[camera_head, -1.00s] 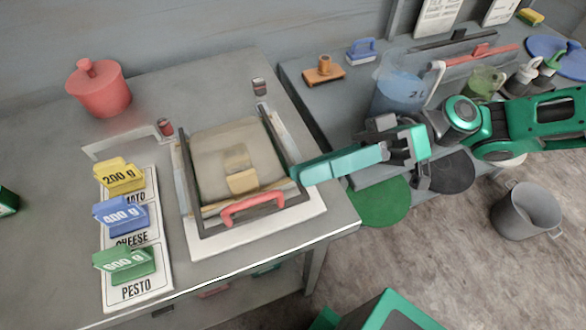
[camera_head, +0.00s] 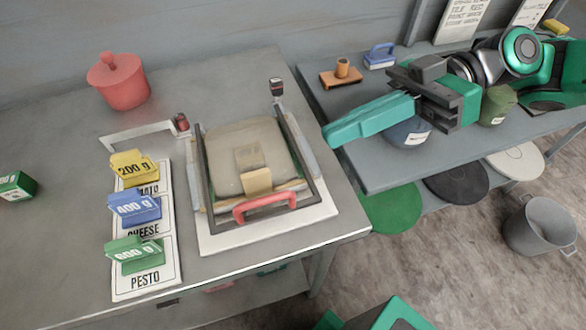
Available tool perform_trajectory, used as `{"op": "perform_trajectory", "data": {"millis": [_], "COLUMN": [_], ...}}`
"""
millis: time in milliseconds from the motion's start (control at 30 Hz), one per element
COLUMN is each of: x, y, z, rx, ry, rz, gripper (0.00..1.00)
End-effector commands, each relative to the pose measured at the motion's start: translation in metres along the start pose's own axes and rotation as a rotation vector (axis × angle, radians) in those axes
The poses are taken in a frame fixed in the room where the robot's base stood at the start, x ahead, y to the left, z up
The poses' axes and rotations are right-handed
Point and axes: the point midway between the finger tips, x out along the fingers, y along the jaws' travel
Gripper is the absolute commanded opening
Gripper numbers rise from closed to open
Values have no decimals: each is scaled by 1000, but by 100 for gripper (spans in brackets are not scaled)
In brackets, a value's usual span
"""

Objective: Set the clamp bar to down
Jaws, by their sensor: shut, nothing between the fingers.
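The clamp bar is a dark frame with a red handle (camera_head: 267,204). Its side arms run along both sides of a beige block-like pad (camera_head: 235,155), and the handle lies across the near edge of the press. The bar looks low and close to flat; whether it is fully seated cannot be told. The press stands on a white base (camera_head: 290,235) on the grey table. My gripper (camera_head: 332,137) is shut and empty, with its long teal fingers pointing left. Its tips are right of the clamp bar's right arm and apart from it in the picture.
Yellow (camera_head: 132,166), blue (camera_head: 135,207) and green (camera_head: 135,251) weight tags stand on labelled cards left of the press. A red lidded pot (camera_head: 119,82) is at the back left. The right-hand bench (camera_head: 380,172) holds several items, with a gap before it.

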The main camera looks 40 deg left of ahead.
Motion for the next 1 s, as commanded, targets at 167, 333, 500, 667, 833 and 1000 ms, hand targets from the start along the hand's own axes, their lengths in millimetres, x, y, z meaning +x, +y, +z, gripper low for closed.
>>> {"op": "perform_trajectory", "data": {"millis": [167, 333, 500, 667, 833, 1000], "x": [0, 18, 49, 79, 100, 104], "y": [-4, -4, -5, -5, -3, -1], "z": [-10, -10, -8, -7, 3, 23], "rx": [-80, -80, -79, -79, -75, -76], "ry": [-37, -37, -36, -37, -34, -35], "rz": [3, 2, 0, 0, 4, 3], "gripper": [0, 0, 0, 0, 0, 0]}}
